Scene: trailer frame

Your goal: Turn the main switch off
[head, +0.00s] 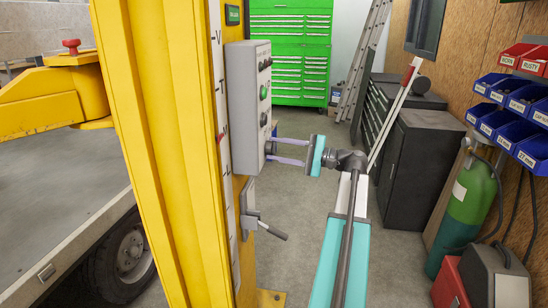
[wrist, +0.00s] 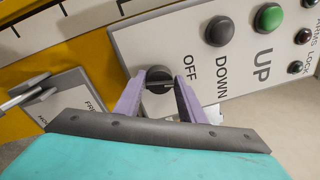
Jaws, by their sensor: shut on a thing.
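The main switch is a dark round rotary knob (wrist: 157,79) on the grey control box (head: 243,95), with the word OFF printed to its right in the wrist view. My gripper (wrist: 157,84) has one purple finger on each side of the knob and is shut on it. In the head view my gripper (head: 270,148) reaches from the right to the lower part of the box face; the knob itself is hard to make out there. The exact direction of the knob's pointer is hard to tell.
Green UP (wrist: 270,18) and dark DOWN (wrist: 219,31) buttons sit on the same panel. A lever (head: 268,229) sticks out from the yellow post (head: 160,150) below the box. Clear floor lies behind my arm; dark cabinets (head: 408,170) stand to the right.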

